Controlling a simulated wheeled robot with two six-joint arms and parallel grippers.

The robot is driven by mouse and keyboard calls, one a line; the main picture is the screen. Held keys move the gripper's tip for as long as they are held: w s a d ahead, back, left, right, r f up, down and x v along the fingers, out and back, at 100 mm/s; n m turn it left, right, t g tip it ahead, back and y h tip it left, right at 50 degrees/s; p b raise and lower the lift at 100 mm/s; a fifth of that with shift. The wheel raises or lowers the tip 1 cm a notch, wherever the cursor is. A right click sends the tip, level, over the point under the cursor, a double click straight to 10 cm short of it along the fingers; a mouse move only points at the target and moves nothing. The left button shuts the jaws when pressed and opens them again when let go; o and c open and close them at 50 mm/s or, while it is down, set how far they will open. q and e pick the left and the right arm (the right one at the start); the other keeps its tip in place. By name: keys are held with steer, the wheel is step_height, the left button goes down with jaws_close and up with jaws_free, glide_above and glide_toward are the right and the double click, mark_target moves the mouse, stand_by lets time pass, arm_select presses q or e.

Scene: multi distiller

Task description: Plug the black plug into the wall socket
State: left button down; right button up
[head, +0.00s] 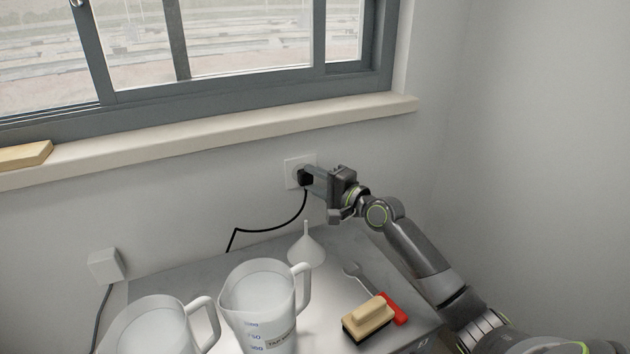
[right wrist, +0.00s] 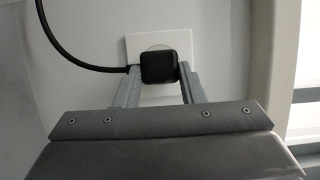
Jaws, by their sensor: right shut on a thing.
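The black plug (head: 304,177) is at the white wall socket (head: 291,166) below the window sill. My right gripper (head: 309,177) is shut on the plug, and its arm comes in from the lower right. In the right wrist view the plug (right wrist: 159,67) sits between the two fingers, in front of the socket plate (right wrist: 181,43), and covers its middle. I cannot tell whether the plug is fully in or just short of the socket. Its black cable (head: 268,229) hangs down to the counter. My left gripper is out of view.
A metal counter (head: 185,279) below holds a white funnel (head: 306,248), two white jugs (head: 258,300), a brush (head: 368,319) and a tool with a red handle (head: 393,308). A white box (head: 106,266) with a cable is on the left wall. The sill (head: 220,134) juts out above the socket.

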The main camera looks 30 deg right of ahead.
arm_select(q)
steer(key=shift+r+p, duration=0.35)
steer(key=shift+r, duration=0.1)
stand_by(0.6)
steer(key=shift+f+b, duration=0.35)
arm_select(e)
steer(key=shift+w, duration=0.5)
steer(key=o, duration=1)
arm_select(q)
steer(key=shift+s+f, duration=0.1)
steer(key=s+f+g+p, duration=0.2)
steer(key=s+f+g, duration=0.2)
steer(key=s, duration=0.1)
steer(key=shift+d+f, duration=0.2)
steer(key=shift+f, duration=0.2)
arm_select(e)
steer(key=shift+v, duration=8.7)
